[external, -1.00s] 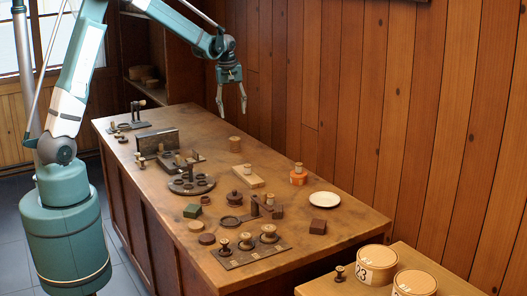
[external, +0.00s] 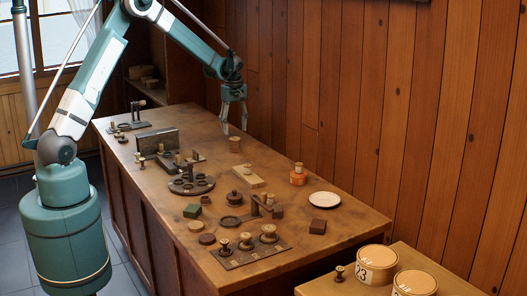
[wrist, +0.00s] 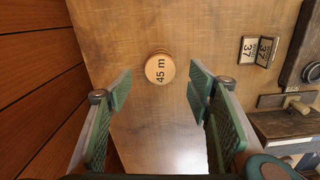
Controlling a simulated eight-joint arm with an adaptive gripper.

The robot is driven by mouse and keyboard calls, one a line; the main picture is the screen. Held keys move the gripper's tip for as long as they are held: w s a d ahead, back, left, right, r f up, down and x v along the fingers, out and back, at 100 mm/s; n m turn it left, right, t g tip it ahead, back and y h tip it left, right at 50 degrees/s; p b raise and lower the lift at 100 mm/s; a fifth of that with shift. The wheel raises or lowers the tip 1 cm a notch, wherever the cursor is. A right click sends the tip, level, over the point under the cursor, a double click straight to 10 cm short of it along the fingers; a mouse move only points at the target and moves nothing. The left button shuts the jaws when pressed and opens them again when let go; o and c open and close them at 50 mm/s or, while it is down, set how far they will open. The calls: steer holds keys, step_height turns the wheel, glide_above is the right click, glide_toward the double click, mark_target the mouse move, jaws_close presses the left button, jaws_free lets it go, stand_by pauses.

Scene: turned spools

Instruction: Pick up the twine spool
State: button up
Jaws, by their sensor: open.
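A small tan spool (external: 234,144), which I take for the twine spool, stands upright on the wooden table near its far edge. In the wrist view its pale round top (wrist: 160,68) reads "45 m" and lies between and a little beyond my fingertips. My gripper (external: 234,127) is open, points down and hangs above the spool, with nothing between its fingers. I cannot tell the exact height gap.
A dark upright plate (external: 158,142) is to the left. The wood-panelled wall (external: 340,90) is behind. The table around the spool is clear.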

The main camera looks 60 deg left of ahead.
mark_target(235, 139)
steer(key=shift+f, duration=1.3)
steer(key=shift+f, duration=2.6)
steer(key=c, duration=1)
